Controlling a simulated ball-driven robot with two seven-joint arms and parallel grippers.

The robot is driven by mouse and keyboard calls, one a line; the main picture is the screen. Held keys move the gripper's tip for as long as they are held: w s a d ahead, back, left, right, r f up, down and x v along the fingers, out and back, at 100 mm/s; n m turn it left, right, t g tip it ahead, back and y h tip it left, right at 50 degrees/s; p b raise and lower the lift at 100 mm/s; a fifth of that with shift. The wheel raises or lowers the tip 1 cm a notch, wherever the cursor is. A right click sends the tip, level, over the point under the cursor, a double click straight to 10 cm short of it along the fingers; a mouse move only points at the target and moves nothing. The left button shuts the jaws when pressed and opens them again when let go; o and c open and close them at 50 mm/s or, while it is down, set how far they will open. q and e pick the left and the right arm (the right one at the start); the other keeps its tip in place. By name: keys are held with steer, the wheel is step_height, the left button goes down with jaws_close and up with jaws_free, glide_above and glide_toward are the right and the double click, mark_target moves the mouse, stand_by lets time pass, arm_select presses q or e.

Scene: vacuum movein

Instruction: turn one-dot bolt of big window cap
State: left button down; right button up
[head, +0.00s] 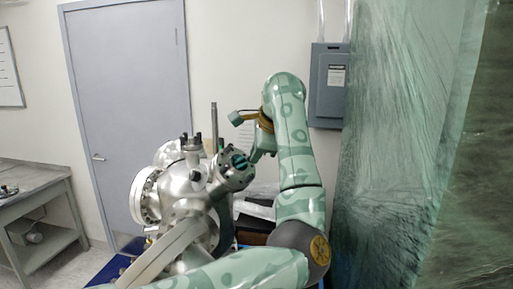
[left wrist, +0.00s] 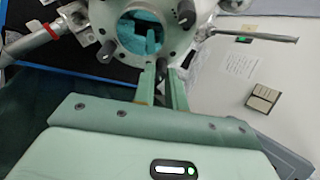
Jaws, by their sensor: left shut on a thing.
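The big window cap (left wrist: 172,48) is a round silver flange with a teal window and dark bolts around its rim, at the top of the left wrist view. In the head view the cap (head: 236,169) faces my left arm on the steel chamber. My left gripper (left wrist: 162,82) has its two green fingers on either side of a dark bolt (left wrist: 162,72) at the cap's near rim, shut on it. In the head view the left gripper (head: 254,157) is small beside the cap. My right gripper is not in view.
The steel vacuum chamber (head: 185,205) has another bolted flange (head: 146,196) on its left. A metal rod (left wrist: 255,35) sticks out right of the cap in the left wrist view. A plastic curtain (head: 400,150) hangs at the right; a workbench (head: 35,195) stands at the left.

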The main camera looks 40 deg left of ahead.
arm_select(q)
steer(key=shift+w+m+g+h+p, duration=0.15)
steer(key=shift+m+g+p, duration=0.5)
steer(key=shift+m+p, duration=1.8)
steer(key=shift+s+m+g+h+p, duration=0.15)
steer(key=shift+m+g+p, duration=0.9)
steer(key=shift+m, duration=2.4)
steer(key=shift+w+t+p, duration=0.1)
steer(key=shift+t+p, duration=0.3)
steer(key=shift+p, duration=0.05)
steer(key=c, duration=1.6)
jaws_free()
steer(key=shift+o, duration=0.8)
steer(key=shift+w, duration=0.15)
steer(key=shift+f, duration=0.1)
